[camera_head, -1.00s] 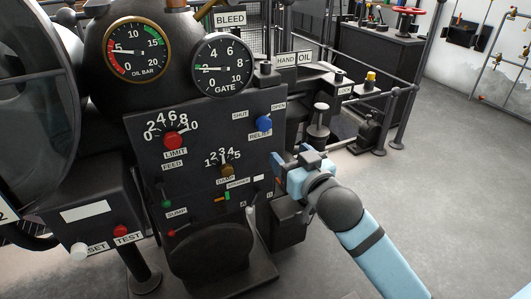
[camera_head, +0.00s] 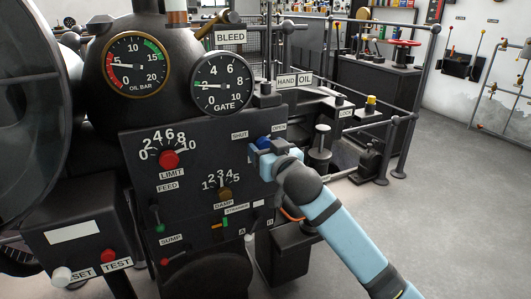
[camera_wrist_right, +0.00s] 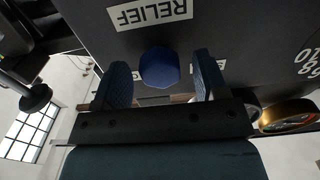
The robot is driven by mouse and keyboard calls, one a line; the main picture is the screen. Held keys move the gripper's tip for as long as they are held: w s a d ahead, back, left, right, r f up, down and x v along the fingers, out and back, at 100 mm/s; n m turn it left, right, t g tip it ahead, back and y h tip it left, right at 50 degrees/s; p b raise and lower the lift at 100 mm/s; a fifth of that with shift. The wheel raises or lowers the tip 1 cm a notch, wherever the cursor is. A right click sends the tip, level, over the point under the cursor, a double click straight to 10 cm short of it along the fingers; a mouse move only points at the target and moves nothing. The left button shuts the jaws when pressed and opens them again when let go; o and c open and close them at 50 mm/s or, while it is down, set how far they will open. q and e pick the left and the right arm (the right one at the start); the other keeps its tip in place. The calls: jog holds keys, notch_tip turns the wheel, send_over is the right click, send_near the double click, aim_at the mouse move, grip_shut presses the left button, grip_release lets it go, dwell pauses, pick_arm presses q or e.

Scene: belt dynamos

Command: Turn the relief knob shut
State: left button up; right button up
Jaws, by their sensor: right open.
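The relief knob (camera_head: 264,142) is blue and sits at the upper right of the dark control panel, between the SHUT label (camera_head: 240,135) and the OPEN label (camera_head: 279,127). In the head view my right gripper (camera_head: 262,149) is at the knob and partly covers it. In the right wrist view the blue knob (camera_wrist_right: 159,68) shows between the two open fingers of my right gripper (camera_wrist_right: 160,85), with space on each side. The RELIEF label (camera_wrist_right: 151,13) shows upside down there. My left gripper is not in view.
The red limit knob (camera_head: 169,160) and brown damp knob (camera_head: 224,194) are on the same panel. The oil gauge (camera_head: 136,64) and gate gauge (camera_head: 221,84) are above. A plunger-like post (camera_head: 322,137) stands right of the panel. Open floor lies at the right.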

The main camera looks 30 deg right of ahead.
jog(key=shift+w, duration=0.4)
jog(key=shift+c, duration=0.4)
jog(key=c, duration=0.8)
jog(key=shift+r, duration=0.1)
